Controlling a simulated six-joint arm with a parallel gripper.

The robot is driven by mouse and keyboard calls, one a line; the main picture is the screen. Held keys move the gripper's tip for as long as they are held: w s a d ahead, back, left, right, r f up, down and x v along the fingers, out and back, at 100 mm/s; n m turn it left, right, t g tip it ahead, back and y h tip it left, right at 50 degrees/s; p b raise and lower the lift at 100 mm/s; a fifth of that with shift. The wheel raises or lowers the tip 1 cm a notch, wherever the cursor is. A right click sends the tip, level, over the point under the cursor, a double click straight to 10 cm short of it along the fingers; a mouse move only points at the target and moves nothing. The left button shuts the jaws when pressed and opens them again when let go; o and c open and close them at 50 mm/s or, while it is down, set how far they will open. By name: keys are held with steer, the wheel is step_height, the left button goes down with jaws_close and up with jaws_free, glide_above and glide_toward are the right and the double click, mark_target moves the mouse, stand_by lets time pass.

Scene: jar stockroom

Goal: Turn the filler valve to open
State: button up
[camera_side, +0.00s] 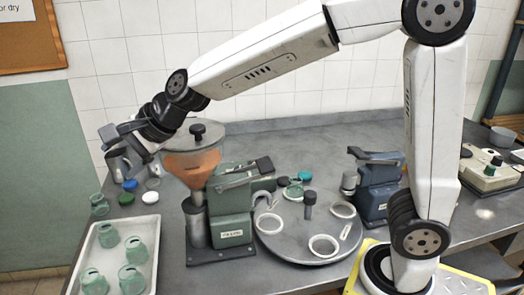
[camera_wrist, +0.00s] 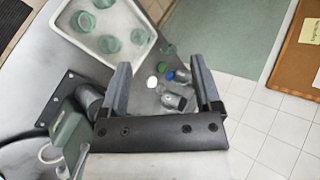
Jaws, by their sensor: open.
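The filler in the side view has a hopper (camera_side: 192,165) of orange contents, with a lid and dark knob. Beside it stands a green machine body (camera_side: 232,215) with a label and a grey lever (camera_side: 243,175) on top. I cannot tell for sure which part is the valve. My gripper (camera_side: 122,172) is open and empty, left of the hopper and apart from the lever. In the wrist view its two fingers (camera_wrist: 160,64) are spread, with a grey metal piece and caps seen between them. Part of the green body (camera_wrist: 70,132) shows at lower left there.
A white tray (camera_side: 152,232) with several green glass jars is at front left. Blue, green and white caps (camera_side: 150,198) lie behind it. A round turntable (camera_side: 285,248) holds white rings. A blue machine (camera_side: 376,190) stands to the right.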

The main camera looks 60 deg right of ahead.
steer(key=w+d+r+t+h, duration=0.1)
steer(key=w+d+r, duration=0.1)
steer(key=d, duration=0.4)
steer(key=w+d+r+t+h, duration=0.2)
steer(key=d, duration=0.4)
steer(key=w+d+r+t+h, duration=0.1)
steer(key=w+d+r+h, duration=0.1)
steer(key=d, duration=0.3)
steer(key=shift+w+d+r+t, duration=0.25)
steer(key=shift+w+d+t, duration=0.15)
steer(key=shift+w, duration=0.2)
steer(key=w+d+r+n+h, duration=0.15)
steer(key=d+h, duration=0.35)
steer(key=d, duration=1.2)
step_height(320, 180, down, 27)
steer(key=s+a+n+g+y, duration=0.1)
steer(key=a+n+g+y, duration=0.1)
steer(key=n+g, duration=0.6)
steer(key=n+y, duration=0.1)
steer(key=n, duration=0.2)
steer(key=shift+s+f+g+y, duration=0.15)
steer(key=shift+s+g+y, duration=0.15)
steer(key=shift+y, duration=0.1)
